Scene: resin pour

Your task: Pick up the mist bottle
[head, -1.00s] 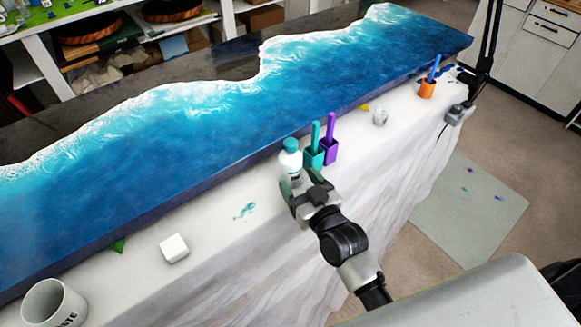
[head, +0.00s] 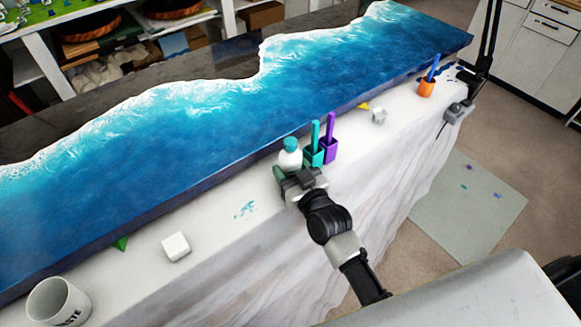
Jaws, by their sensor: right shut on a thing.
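The mist bottle (head: 290,156) is white with a teal cap and stands upright at the near edge of the blue resin slab. My right gripper (head: 293,178) is at the bottle's near side and shut on it. The gripper hides the bottle's lower part, so I cannot tell whether its base touches the table. My left gripper is not in view.
A teal cup (head: 313,155) and a purple cup (head: 330,150), each with a stick, stand close right of the bottle. A white block (head: 176,247) and a white mug (head: 58,302) are at the left. The resin slab (head: 200,150) rises behind. An orange cup (head: 426,88) stands far right.

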